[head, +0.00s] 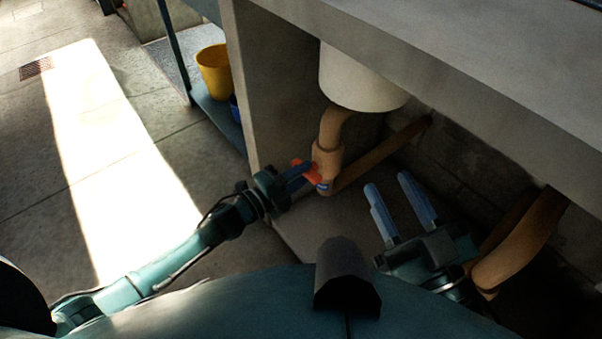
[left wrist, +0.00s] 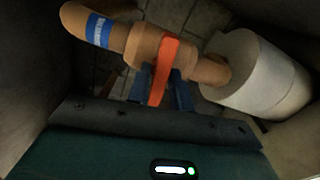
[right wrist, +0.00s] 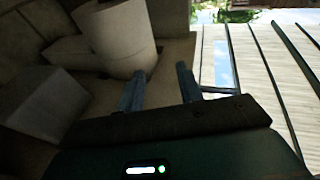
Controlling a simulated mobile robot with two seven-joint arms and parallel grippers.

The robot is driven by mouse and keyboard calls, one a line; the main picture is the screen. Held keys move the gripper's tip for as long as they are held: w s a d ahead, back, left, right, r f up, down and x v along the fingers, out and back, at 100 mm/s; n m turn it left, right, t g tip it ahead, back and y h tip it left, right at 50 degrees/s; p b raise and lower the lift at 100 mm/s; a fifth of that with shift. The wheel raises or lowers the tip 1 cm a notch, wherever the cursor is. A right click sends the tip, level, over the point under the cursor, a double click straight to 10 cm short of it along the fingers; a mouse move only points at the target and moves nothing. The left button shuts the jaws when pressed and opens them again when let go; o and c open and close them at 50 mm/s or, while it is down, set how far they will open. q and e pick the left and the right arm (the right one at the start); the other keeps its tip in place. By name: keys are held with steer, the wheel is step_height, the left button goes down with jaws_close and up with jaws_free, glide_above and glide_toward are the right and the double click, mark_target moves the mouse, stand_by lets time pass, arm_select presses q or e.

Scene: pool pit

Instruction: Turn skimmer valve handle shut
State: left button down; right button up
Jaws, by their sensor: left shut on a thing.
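The orange skimmer valve handle (head: 306,171) sits on a tan pipe valve body (head: 329,158) under the stone counter. In the left wrist view the handle (left wrist: 162,68) runs crosswise to the pipe in the picture. My left gripper (head: 305,175) is shut on the handle; in the left wrist view its blue fingers (left wrist: 165,88) are on either side of it, partly hidden behind it. My right gripper (head: 388,182) is open and empty, to the right of the valve. Its spread fingers also show in the right wrist view (right wrist: 160,71).
A white cylindrical tank (head: 356,81) hangs above the valve. A blue label (left wrist: 99,30) is on the pipe. Another tan pipe (head: 520,240) is beside my right gripper. The counter's side wall (head: 270,85) stands close by. A yellow bucket (head: 214,70) sits on a shelf beyond it.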

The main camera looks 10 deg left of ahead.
arm_select(q)
steer(key=shift+m, duration=0.9)
arm_select(e)
steer(key=shift+r, duration=0.4)
arm_select(q)
steer(key=shift+a, duration=0.1)
arm_select(e)
steer(key=shift+f, duration=0.15)
arm_select(q)
steer(key=c, duration=1.3)
jaws_free()
arm_select(e)
steer(key=shift+w, duration=0.1)
arm_select(q)
steer(key=shift+o, duration=0.2)
steer(key=p+v, duration=0.3)
steer(key=v, duration=1)
arm_select(e)
steer(key=shift+d+f+n+h, duration=0.3)
steer(key=shift+d, duration=0.05)
